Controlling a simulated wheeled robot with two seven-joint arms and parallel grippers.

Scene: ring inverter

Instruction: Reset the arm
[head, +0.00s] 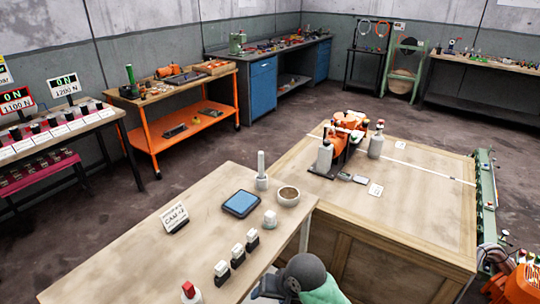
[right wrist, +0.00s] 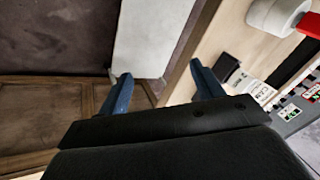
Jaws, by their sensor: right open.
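My right arm (head: 305,275) comes in at the bottom of the head view, beside the near edge of the pale wooden table (head: 130,255). In the right wrist view my right gripper (right wrist: 163,88) has its two blue fingers spread apart with nothing between them. Behind the fingers are a pale panel, a table edge and the brown wood below. My left gripper is not visible in either view.
The table holds a blue-topped pad (head: 241,203), a bowl (head: 288,196), a white bottle (head: 262,175), a sign (head: 174,217) and several white-topped blocks. A wooden crate-like bench (head: 420,205) stands to the right. Brown floor is open behind.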

